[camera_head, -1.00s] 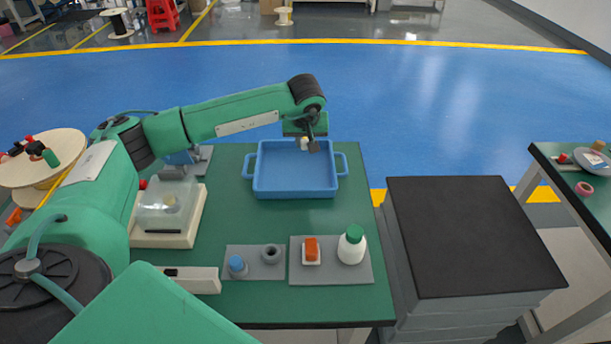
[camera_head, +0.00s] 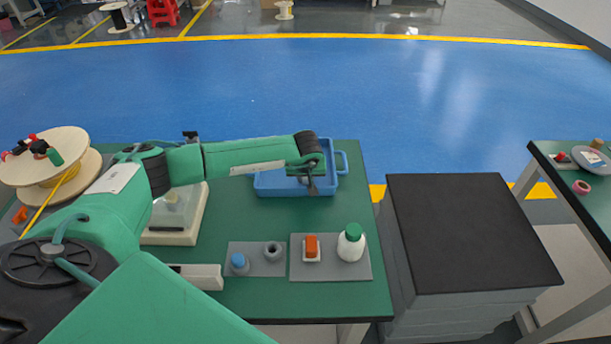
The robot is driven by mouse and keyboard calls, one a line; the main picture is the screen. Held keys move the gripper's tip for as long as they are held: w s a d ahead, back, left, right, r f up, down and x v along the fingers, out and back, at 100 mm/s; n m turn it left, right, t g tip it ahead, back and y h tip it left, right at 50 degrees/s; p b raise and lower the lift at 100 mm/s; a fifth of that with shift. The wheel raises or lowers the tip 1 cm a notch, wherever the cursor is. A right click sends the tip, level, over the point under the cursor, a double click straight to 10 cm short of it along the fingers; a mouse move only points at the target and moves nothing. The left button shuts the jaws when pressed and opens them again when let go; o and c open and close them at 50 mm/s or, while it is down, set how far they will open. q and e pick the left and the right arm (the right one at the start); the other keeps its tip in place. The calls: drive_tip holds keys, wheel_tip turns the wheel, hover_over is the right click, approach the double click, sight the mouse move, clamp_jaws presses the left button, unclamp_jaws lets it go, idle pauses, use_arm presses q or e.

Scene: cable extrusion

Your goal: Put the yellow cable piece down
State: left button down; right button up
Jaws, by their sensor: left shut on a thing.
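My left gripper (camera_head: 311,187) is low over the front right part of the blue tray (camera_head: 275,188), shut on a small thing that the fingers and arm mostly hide. I take it to be the yellow cable piece, but its colour and shape cannot be made out. I cannot tell whether it touches the tray floor. My left forearm crosses above the tray and hides much of its inside. My right gripper is not in view.
A wooden spool (camera_head: 62,145) with yellow cable stands at the left. In front of the tray, grey holders carry a blue-capped item (camera_head: 238,262), a grey ring (camera_head: 273,251), an orange block (camera_head: 312,246) and a green-capped white bottle (camera_head: 351,243). A black-topped stand (camera_head: 470,235) is at right.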

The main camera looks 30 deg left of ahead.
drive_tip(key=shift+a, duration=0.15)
use_arm(q)
drive_tip(key=c, duration=1.7)
unclamp_jaws()
drive_tip(key=shift+f, duration=0.1)
drive_tip(key=o, duration=0.4)
drive_tip(key=shift+o, duration=0.2)
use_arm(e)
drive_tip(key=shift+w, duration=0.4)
